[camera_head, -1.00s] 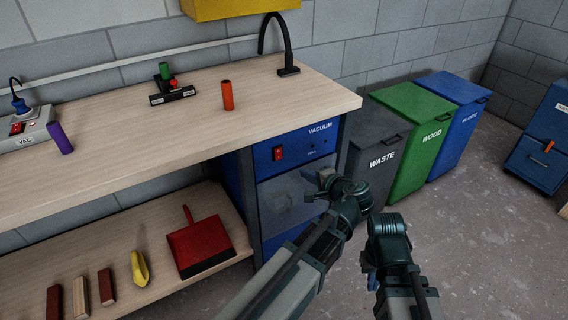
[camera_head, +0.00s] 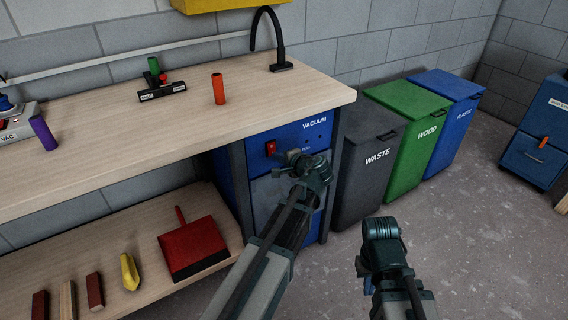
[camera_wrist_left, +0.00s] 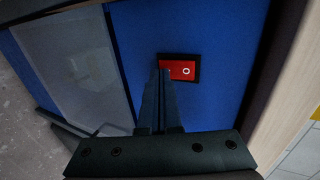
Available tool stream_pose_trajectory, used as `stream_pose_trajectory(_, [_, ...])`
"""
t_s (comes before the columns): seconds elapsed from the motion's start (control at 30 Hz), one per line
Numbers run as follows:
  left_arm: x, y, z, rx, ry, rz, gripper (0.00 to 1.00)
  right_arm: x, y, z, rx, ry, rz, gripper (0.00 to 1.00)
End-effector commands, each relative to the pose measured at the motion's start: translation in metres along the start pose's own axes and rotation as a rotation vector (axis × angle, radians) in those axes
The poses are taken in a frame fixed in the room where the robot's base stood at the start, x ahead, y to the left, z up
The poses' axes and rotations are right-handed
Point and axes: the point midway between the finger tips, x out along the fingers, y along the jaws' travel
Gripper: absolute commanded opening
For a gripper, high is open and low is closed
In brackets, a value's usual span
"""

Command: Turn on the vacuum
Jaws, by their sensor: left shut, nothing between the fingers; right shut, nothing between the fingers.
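The vacuum (camera_head: 315,136) is a blue cabinet unit under the right end of the workbench, labelled VACUUM. Its red rocker switch (camera_head: 271,148) is on the upper left of the front panel. In the left wrist view the red switch (camera_wrist_left: 181,69) sits in a black frame, with a white circle mark on its right part. My left gripper (camera_head: 286,157) is shut and empty, its tips close in front of the switch and overlapping its left edge in the wrist view; contact cannot be told. My right gripper (camera_head: 366,279) hangs low over the floor to the right, shut.
The workbench top (camera_head: 190,122) overhangs the vacuum and holds an orange cylinder (camera_head: 218,89) and a purple cylinder (camera_head: 42,132). Waste (camera_head: 372,152), wood (camera_head: 413,135) and plastic (camera_head: 453,110) bins stand to the right. A red dustpan (camera_head: 195,247) lies on the lower shelf.

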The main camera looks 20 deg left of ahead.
Motion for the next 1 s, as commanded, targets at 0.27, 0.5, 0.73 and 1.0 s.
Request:
stream_pose_trajectory(0.27, [0.005, -0.002, 0.000, 0.000, 0.000, 0.000, 0.00, 0.001, 0.000, 0.000, 0.000, 0.000, 0.000, 0.00])
stream_pose_trajectory(0.5, [0.009, -0.001, 0.000, -0.001, -0.001, 0.000, 0.00, 0.003, 0.000, 0.000, 0.000, 0.000, 0.000, 0.00])
stream_pose_trajectory(0.73, [0.010, -0.002, 0.000, -0.001, 0.000, 0.000, 0.00, 0.003, 0.000, 0.000, 0.000, 0.000, 0.000, 0.00])
stream_pose_trajectory(1.0, [0.006, -0.009, 0.000, 0.000, 0.000, -0.001, 0.00, -0.006, 0.001, 0.000, 0.000, 0.000, 0.000, 0.00])
